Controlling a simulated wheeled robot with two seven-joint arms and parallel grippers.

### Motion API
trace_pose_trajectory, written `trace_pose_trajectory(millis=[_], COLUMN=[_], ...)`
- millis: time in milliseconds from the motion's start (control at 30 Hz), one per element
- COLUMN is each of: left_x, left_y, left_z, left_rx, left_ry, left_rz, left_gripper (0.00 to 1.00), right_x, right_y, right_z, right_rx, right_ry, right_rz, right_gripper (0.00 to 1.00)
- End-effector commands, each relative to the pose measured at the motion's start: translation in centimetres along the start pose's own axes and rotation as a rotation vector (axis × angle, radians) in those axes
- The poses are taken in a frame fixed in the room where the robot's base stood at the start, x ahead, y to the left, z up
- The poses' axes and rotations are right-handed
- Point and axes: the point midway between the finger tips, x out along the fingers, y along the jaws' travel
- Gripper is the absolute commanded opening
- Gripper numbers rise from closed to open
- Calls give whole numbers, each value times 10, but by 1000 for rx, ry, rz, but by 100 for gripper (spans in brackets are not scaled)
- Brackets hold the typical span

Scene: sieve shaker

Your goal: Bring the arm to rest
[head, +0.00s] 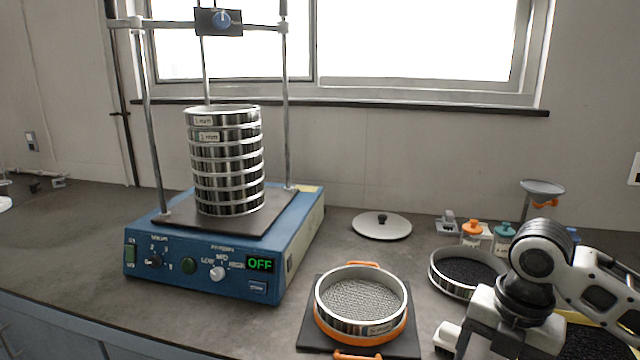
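My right arm comes in from the lower right. Its gripper (478,340) is at the bottom edge, to the right of the orange-ringed sieve. The fingertips are partly cut off, so I cannot tell whether it is open or shut, and I see nothing held. My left gripper is not in view. The blue sieve shaker (215,255) stands at the left and its display reads OFF. A stack of steel sieves (228,165) stands upright on its plate, below the clamp bar with a blue knob (220,21).
A mesh sieve in an orange holder (361,300) rests on a dark pad at the front centre. A round lid (381,226) lies behind it. A pan of dark grains (466,272), small bottles (473,233) and a small dish on a stand (542,188) are near my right arm.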

Motion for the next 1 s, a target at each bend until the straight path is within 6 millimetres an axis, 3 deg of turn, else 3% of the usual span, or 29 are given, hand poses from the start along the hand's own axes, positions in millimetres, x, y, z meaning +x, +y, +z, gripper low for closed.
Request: trace_pose_trajectory(millis=[367,533,667,833,1000], left_x=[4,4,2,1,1], left_y=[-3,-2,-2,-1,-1], left_z=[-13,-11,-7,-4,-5], left_rx=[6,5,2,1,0], left_ry=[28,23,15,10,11], left_rz=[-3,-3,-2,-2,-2], left_gripper=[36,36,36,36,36], right_x=[70,109,140,171,193], right_y=[50,75,90,83,44], right_z=[-39,-71,-100,-130,-148], right_rx=[290,539,837,1298,1723], right_ry=[57,140,248,400,495], right_rz=[221,377,527,705,854], right_gripper=[78,78,78,78,78])
